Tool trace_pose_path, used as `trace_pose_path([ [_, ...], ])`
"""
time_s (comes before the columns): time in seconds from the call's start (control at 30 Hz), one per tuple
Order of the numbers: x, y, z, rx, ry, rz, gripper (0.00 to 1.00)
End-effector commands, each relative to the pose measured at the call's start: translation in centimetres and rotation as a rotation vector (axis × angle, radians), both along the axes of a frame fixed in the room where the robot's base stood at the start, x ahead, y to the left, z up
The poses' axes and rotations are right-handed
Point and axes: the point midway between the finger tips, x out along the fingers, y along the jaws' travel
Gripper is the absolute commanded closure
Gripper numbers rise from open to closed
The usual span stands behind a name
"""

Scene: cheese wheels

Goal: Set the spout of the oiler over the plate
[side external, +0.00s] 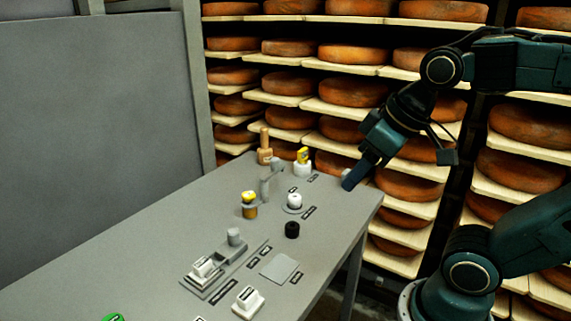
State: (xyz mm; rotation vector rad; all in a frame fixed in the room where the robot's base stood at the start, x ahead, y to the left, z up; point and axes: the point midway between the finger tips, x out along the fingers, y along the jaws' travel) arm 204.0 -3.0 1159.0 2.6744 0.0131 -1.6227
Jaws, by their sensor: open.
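My gripper (358,176) is above the far right corner of the grey table, apart from the small objects. It looks empty, with its fingers partly overlapping from this side. I cannot tell for certain which object is the oiler. A white piece with a yellow top (303,157) stands at the far end, left of my gripper. A brown cylinder with a yellow and white top (249,210) stands nearer, beside a grey post with an arm (265,188). A flat grey square plate (280,268) lies on the table's right side; a white knob (295,200) sits on a round disc.
A brown wooden piece (265,150) stands at the far edge. A green item (113,317) is at the front. The table's left side is clear. Cheese shelves (345,102) rise behind.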

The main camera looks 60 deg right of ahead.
Motion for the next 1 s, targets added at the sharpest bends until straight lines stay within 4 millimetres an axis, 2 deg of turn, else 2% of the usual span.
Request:
trace_pose_path([
  [0.3,6.9,-1.9,2.5,-0.012,0.031,0.031,0.50],
  [0.53,12.3,-4.4,3.3,-0.017,0.048,0.058,0.50],
  [0.73,16.9,-7.3,3.1,-0.018,0.062,0.083,0.50],
  [1.0,22.5,-12.3,1.5,-0.016,0.078,0.115,0.50],
])
